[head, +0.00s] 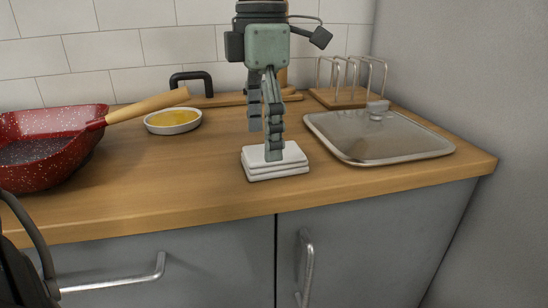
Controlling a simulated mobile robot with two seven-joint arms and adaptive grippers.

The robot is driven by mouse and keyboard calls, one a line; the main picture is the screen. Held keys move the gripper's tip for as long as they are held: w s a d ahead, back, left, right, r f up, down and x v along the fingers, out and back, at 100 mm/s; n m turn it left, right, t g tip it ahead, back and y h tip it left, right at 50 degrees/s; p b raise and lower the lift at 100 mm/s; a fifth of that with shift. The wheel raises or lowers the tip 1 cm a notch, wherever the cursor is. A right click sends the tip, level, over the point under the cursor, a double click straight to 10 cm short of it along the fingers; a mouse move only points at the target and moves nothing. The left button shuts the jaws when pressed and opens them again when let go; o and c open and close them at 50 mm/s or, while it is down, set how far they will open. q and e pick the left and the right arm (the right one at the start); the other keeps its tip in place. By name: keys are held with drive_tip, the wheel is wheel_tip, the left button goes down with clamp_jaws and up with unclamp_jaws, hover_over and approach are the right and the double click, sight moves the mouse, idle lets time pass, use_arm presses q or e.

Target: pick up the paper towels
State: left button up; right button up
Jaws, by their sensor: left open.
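The paper towels (290,163) are a small stack of white folded sheets lying flat on the wooden counter, near its front edge. My left gripper (268,145) hangs down from above with its fingers pointing at the stack. It is open, seen nearly edge-on. Its lower fingertip overlaps the top of the stack in the picture; I cannot tell whether it touches. The gripper hides a little of the stack's top. My right gripper is not in view.
A red speckled pan (58,150) with a wooden handle stands at the left, beside a white dish (173,128) of yellow contents. A glass lid (380,140) lies right of the towels. A wire rack (350,92) on wood stands behind it. A grey wall (480,90) bounds the right.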

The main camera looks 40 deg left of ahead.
use_arm(q)
wheel_tip(320, 180, down, 2)
drive_tip(key=shift+f, duration=0.1)
drive_tip(key=c, duration=1)
drive_tip(key=shift+w+r, duration=0.1)
drive_tip(key=shift+r, duration=0.5)
drive_tip(key=r, duration=0.1)
drive_tip(key=s+r, duration=0.1)
drive_tip(key=r, duration=0.1)
drive_tip(key=shift+r, duration=0.25)
drive_tip(key=s+r, duration=0.2)
drive_tip(key=s, duration=0.1)
drive_tip(key=s+d+r, duration=0.1)
drive_tip(key=s+r, duration=0.1)
drive_tip(key=s, duration=0.2)
drive_tip(key=s+r, duration=0.2)
drive_tip(key=s, duration=0.1)
drive_tip(key=shift+s+d+r+b, duration=0.15)
drive_tip(key=shift+s+b, duration=0.15)
drive_tip(key=shift+s, duration=0.1)
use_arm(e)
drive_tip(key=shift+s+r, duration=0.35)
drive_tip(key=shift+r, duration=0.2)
